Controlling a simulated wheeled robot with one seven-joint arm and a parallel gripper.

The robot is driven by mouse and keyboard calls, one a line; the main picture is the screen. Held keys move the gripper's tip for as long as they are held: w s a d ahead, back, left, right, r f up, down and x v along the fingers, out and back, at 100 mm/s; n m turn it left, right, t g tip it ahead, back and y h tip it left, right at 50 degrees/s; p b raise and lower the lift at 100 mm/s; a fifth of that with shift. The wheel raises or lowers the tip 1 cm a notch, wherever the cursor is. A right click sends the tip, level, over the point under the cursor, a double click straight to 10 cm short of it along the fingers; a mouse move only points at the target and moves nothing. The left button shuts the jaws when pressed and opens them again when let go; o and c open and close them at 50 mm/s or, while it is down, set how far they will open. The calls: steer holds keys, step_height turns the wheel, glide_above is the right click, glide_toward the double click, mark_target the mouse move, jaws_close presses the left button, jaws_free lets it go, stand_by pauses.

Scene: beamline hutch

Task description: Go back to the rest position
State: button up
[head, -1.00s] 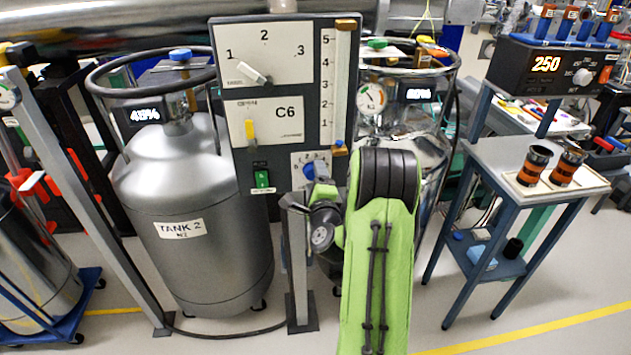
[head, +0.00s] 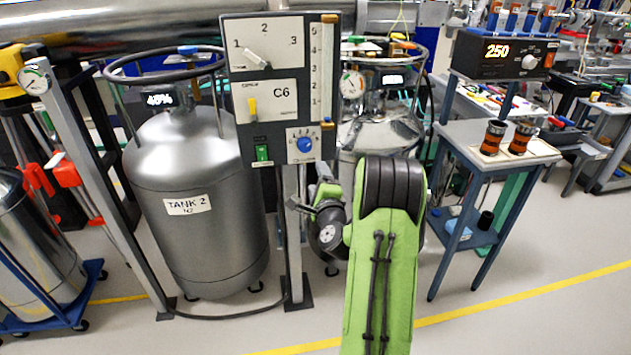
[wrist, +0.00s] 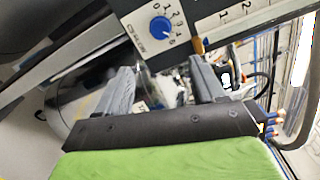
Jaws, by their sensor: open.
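My gripper (wrist: 163,82) is open and empty, its two grey fingers spread apart in the wrist view. In the head view the gripper (head: 308,202) is just below the lower edge of the C6 control panel (head: 271,130), in front of its post, partly hidden by my green arm. The panel's blue knob (head: 305,144) is above the gripper, apart from it. The blue knob also shows above the fingers in the wrist view (wrist: 160,27).
The grey TANK 2 (head: 190,220) stands left of the post, and a shiny tank (head: 380,135) stands behind my arm. A blue-framed side table (head: 470,152) with two dark-and-orange cylinders is at right. A readout box (head: 505,55) shows 250. Floor is clear at front right.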

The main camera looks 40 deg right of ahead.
steer(key=shift+a, duration=0.1)
steer(key=a+r+n+g+y, duration=0.1)
steer(key=a+r+n+y, duration=0.3)
steer(key=a+n, duration=0.6)
steer(key=a+r+n+g+y, duration=0.15)
steer(key=a+n+y, duration=0.5)
steer(key=a, duration=0.85)
steer(key=s+a+n+g, duration=0.2)
steer(key=s+a+n, duration=0.15)
steer(key=s, duration=0.55)
steer(key=s+a+n+g+p, duration=0.1)
steer(key=s+a+n+g, duration=0.2)
steer(key=s, duration=0.6)
steer(key=s+a+n+g, duration=0.1)
steer(key=s+n+g, duration=0.1)
steer(key=s+n, duration=0.5)
step_height(320, 180, up, 14)
steer(key=s+m+p, duration=0.1)
steer(key=m+p, duration=0.1)
steer(key=p, duration=1)
steer(key=shift+s+f+m+h+p, duration=0.2)
steer(key=shift+s+m+h+p, duration=0.1)
steer(key=shift+h+p, duration=0.15)
steer(key=shift+a, duration=0.1)
